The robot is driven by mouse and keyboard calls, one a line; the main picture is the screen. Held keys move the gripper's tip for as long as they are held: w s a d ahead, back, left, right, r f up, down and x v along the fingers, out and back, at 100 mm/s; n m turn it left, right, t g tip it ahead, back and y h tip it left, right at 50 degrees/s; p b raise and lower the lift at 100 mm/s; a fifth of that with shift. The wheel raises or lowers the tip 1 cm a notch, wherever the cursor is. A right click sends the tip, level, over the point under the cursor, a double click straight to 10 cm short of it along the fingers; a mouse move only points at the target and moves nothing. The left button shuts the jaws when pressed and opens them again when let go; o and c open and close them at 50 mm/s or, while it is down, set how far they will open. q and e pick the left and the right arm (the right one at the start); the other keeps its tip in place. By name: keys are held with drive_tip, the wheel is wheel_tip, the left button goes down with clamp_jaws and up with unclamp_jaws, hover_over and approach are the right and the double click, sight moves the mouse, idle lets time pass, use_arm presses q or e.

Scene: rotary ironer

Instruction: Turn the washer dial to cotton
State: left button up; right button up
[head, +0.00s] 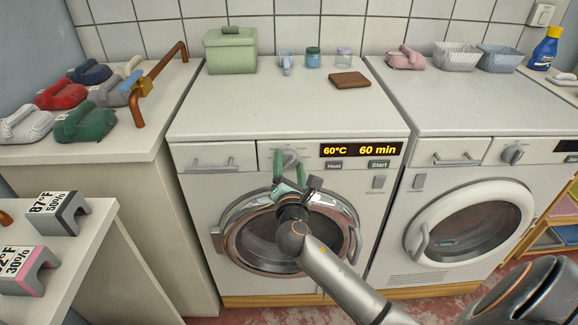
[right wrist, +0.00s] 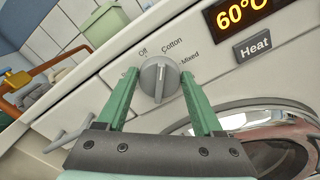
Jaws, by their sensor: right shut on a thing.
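The left washer (head: 188,205) has a round grey dial (head: 291,157) on its front panel. In the right wrist view the dial (right wrist: 160,79) has a raised grip bar standing nearly upright in the picture. The labels Off, Cotton and Mixed curve above it. The bar's upper end points roughly between Off and Cotton; I cannot tell its exact setting. My right gripper (head: 289,167) reaches up to the panel, its green fingers on both sides of the dial, shut on it. My left gripper is not in view.
The washer's display (head: 361,149) reads 60°C and 60 min, with Heat and Start buttons below. Its round door (head: 343,215) lies below my right gripper. A second machine (head: 405,165) stands to the right. A drawer handle (head: 214,164) sits left of the dial.

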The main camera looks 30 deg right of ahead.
drive_tip(key=shift+f+m, duration=0.1)
drive_tip(key=shift+m, duration=0.5)
drive_tip(key=o, duration=1.4)
drive_tip(key=shift+c, duration=0.2)
drive_tip(key=v, duration=1.2)
drive_tip(key=shift+s+b, duration=0.3)
drive_tip(key=shift+a, duration=0.1)
